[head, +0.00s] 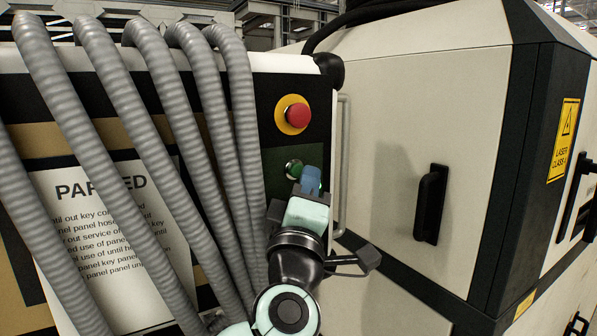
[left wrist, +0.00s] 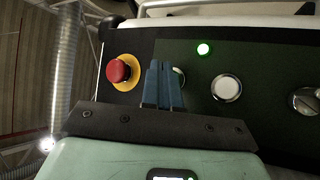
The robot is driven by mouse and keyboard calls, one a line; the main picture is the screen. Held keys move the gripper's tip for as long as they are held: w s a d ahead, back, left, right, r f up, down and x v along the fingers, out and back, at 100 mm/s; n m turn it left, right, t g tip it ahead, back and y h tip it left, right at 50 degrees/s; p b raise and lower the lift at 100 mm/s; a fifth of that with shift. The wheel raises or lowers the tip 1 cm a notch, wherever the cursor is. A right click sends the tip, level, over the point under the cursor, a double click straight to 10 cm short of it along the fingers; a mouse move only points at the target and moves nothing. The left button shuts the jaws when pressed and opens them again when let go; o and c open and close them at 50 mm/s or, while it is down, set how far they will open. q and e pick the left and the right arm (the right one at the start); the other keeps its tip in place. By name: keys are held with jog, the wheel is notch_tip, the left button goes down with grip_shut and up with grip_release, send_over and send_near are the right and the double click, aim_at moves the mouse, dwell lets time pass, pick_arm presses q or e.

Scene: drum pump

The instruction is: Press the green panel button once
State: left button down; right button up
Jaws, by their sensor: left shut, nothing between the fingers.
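The green panel button (head: 293,168) sits below the red stop button on the dark panel and is partly hidden by my gripper in the head view. In the left wrist view only a sliver of this button (left wrist: 179,75) shows beside my fingers. My left gripper (head: 311,180) is shut and empty, with its blue fingertips (left wrist: 163,78) together in front of the button. I cannot tell whether the tips touch it. My right gripper is not in view.
A red stop button (head: 296,115) on a yellow ring is close by. The left wrist view also shows a lit green lamp (left wrist: 204,49), a white button (left wrist: 226,88) and a metal switch (left wrist: 306,101). Grey hoses (head: 165,95) hang left of the buttons; a rail handle (head: 343,150) stands right.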

pick_arm(q)
jog(key=shift+d, duration=0.1)
jog(key=s+d, duration=0.1)
jog(key=s, duration=0.1)
jog(key=s+d, duration=0.1)
jog(key=s, duration=0.1)
jog(key=shift+d, duration=0.35)
dwell(0.5)
